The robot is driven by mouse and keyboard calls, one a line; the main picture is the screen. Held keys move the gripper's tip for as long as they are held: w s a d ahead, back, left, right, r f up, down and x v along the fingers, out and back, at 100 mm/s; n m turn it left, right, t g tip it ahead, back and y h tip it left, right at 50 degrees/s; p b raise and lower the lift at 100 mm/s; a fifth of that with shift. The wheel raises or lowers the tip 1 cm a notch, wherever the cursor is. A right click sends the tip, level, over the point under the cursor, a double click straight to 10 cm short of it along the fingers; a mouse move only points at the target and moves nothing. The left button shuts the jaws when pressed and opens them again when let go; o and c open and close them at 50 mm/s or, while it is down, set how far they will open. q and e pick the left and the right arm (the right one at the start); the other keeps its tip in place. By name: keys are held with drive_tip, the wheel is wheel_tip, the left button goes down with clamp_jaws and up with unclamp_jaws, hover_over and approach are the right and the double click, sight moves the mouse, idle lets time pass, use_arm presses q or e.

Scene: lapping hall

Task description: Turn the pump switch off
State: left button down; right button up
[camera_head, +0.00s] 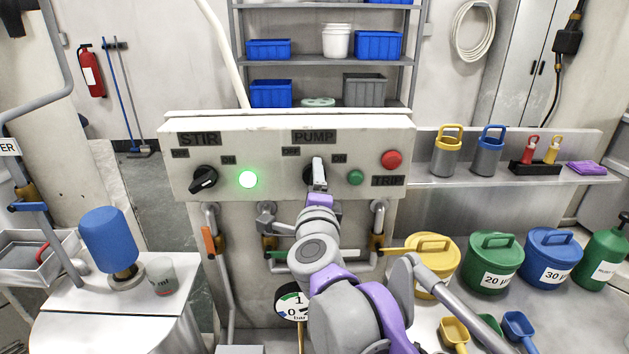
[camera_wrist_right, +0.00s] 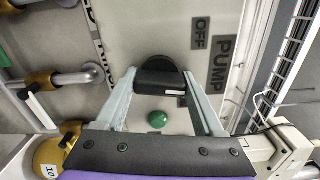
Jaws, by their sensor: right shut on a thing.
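The pump switch (camera_head: 308,176) is a black rotary knob under the PUMP label (camera_head: 314,136) on the pale control box. OFF is marked to its upper left and ON to its upper right. My right gripper (camera_head: 319,178) covers much of it in the head view. In the right wrist view, the gripper's two fingers stand on either side of the black knob (camera_wrist_right: 158,78) and are shut on it. A pale mark shows on the knob's side near the ON label, which a finger partly hides. My left gripper is not in view.
A green button (camera_head: 355,177) and a red button (camera_head: 392,159) sit right of the switch. The STIR knob (camera_head: 203,179) and a lit green lamp (camera_head: 248,179) are to the left. Pipes with valves run below the box. Lidded buckets stand at the right.

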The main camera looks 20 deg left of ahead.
drive_tip(key=shift+n, duration=0.9)
drive_tip(key=o, duration=1.4)
drive_tip(key=v, duration=1.1)
drive_tip(key=shift+b, duration=0.35)
drive_tip(key=shift+w, duration=0.1)
